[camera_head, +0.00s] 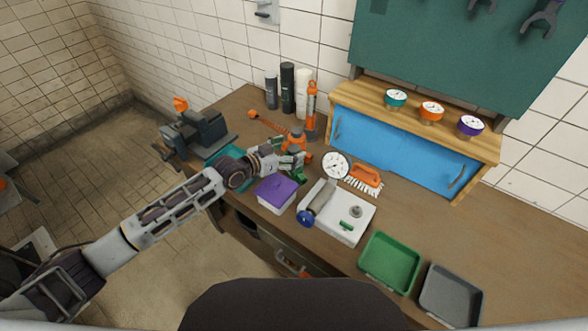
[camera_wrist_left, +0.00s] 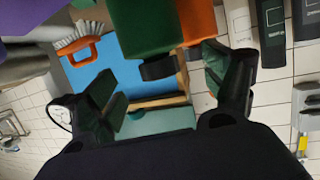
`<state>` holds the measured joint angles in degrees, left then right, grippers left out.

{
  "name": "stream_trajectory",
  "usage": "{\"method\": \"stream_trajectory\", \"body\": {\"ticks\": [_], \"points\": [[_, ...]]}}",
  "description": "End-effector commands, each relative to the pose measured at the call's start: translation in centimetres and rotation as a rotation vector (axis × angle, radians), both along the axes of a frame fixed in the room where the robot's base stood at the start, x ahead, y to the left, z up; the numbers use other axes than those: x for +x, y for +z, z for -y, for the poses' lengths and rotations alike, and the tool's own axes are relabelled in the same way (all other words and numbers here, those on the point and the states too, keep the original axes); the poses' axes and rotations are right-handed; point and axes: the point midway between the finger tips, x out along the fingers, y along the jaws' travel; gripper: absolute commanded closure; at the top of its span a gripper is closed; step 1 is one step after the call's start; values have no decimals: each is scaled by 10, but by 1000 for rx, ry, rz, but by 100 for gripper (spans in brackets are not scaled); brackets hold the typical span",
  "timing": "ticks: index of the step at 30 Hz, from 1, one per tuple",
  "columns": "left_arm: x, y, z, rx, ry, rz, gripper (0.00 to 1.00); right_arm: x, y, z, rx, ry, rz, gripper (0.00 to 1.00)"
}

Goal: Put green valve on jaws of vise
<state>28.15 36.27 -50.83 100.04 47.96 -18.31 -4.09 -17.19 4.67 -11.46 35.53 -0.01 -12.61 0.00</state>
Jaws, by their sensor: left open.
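The vise (camera_head: 207,130) is dark grey and stands at the left end of the workbench. An orange piece (camera_head: 180,103) shows at its top. A green part (camera_head: 298,177), which looks like the green valve, is at my left gripper on the bench. In the left wrist view a green block (camera_wrist_left: 150,25), likely the same valve, is large at the top, just ahead of the fingertips. My left gripper (camera_head: 287,160) is open, and its two fingers (camera_wrist_left: 163,85) are apart with nothing held between them. The vise is not visible in the wrist view. My right gripper is not in view.
An orange part (camera_head: 296,141) stands close behind my left gripper. Bottles (camera_head: 287,88) stand at the wall. Green (camera_head: 390,262) and grey (camera_head: 450,296) bins sit at the right.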

Motion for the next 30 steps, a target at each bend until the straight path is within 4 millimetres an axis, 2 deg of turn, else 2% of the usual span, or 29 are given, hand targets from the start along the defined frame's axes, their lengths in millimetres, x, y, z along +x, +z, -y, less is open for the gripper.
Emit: {"method": "stream_trajectory", "body": {"ticks": [10,26,27,30], "points": [[16,-7,16,-1,1,1,17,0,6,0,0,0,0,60],[18,-9,18,0,1,0,17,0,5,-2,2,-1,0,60],[18,-9,18,0,1,0,18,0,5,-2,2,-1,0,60],[18,-9,18,0,1,0,31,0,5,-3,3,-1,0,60]]}}
